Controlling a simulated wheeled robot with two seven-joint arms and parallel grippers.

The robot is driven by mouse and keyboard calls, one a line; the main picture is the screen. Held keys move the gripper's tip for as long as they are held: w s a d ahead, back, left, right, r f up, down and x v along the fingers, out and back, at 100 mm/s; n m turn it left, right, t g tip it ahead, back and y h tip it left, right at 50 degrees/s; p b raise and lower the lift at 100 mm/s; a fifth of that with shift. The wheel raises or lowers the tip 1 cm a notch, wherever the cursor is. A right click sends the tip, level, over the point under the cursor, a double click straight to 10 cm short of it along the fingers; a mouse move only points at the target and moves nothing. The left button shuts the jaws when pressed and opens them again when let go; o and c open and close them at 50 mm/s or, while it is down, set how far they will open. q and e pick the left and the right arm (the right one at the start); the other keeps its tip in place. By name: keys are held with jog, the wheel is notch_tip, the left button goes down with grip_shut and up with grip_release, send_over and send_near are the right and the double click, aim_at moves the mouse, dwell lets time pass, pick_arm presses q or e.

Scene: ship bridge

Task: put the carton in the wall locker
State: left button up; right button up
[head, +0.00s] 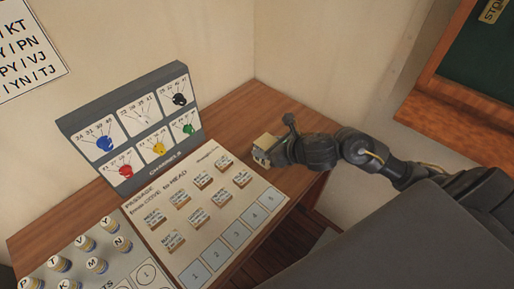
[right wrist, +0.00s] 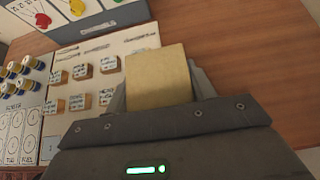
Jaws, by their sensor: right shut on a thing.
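The carton (head: 265,143) is a small beige box at the tip of my right gripper (head: 272,151), at the back right of the desk. In the right wrist view the carton (right wrist: 156,76) sits between the fingers, which are shut on it. I cannot tell whether it touches the desk. A wooden-framed dark green panel (head: 485,50) with a cut-off label starting "STO" is at the upper right of the head view. I cannot tell if this is the wall locker. My left gripper is not in view.
The wooden desk (head: 243,103) holds a "PASSAGE" board (head: 183,211) with several small blocks, a grey panel (head: 75,122) with coloured knobs, and several lettered pegs (head: 95,265). A letter sheet (head: 28,50) hangs on the wall. Bare desk lies around the right gripper.

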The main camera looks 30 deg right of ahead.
jog(key=w, duration=0.1)
jog(key=w+d+f, duration=0.1)
jog(key=w, duration=0.1)
jog(key=w+d+p, duration=0.1)
jog(key=shift+w+d+f, duration=0.1)
jog(key=shift+w+f, duration=0.15)
jog(key=shift+f, duration=0.15)
jog(key=shift+w+d+f+p, duration=0.25)
jog(key=shift+w+d+f, duration=0.2)
jog(key=shift+w+f, duration=0.5)
jog(key=shift+w+d+f+p, duration=0.2)
jog(key=shift+w+d+f, duration=0.35)
jog(key=shift+f, duration=0.65)
jog(key=shift+w+d+f+p, duration=0.3)
jog(key=shift+w+f, duration=0.6)
jog(key=shift+f, duration=0.2)
notch_tip(320, 180, down, 2)
jog(key=shift+f+p, duration=0.1)
jog(key=shift+p, duration=0.7)
jog(key=shift+f, duration=0.35)
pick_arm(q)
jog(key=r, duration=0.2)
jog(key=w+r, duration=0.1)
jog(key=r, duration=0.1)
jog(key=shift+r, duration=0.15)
pick_arm(e)
jog(key=shift+f, duration=0.1)
